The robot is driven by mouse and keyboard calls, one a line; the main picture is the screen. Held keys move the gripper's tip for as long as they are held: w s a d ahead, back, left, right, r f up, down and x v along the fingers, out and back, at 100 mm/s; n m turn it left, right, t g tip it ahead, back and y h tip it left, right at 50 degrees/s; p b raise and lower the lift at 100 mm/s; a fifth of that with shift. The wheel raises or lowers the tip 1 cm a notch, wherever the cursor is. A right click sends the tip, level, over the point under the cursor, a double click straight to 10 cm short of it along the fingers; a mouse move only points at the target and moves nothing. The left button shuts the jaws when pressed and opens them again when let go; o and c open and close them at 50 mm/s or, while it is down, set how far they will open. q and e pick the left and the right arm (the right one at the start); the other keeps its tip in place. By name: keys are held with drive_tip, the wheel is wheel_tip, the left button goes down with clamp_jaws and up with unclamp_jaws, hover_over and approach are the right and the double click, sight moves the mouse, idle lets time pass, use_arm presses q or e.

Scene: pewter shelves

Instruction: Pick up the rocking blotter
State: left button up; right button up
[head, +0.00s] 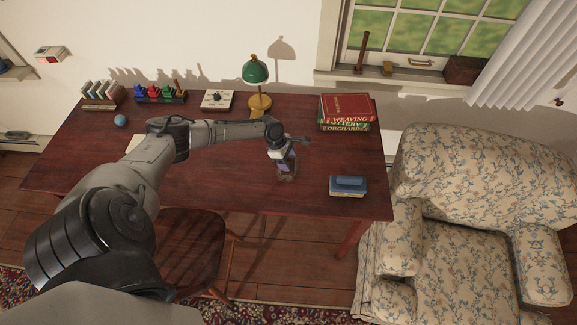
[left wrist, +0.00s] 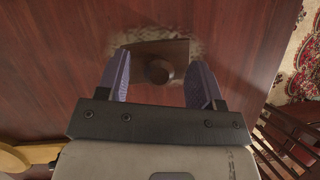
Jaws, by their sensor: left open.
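The rocking blotter (left wrist: 158,71), with a dark round knob on a brown top, lies on the desk in the left wrist view. Pale, blurred patches show at its ends. In the head view it is a small shape (head: 286,177) just below my left gripper (head: 287,166), which partly hides it. My left gripper is open and points down at it; in the left wrist view the two purple fingers (left wrist: 158,82) stand apart on either side of the knob. I cannot tell the exact height of the fingertips above it. My right gripper is not in view.
The dark red desk (head: 235,192) is clear around the blotter. A blue box-like thing (head: 348,186) lies to the right, stacked books (head: 346,112) behind it, and a green lamp (head: 257,72) at the back. A chair (head: 190,245) stands in front; a floral armchair (head: 470,200) is at right.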

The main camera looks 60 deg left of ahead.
use_arm(q)
drive_tip(key=shift+w+f, duration=0.15)
drive_tip(key=shift+f, duration=0.25)
drive_tip(key=shift+c, duration=0.2)
drive_tip(key=c, duration=1)
drive_tip(key=shift+r, duration=0.1)
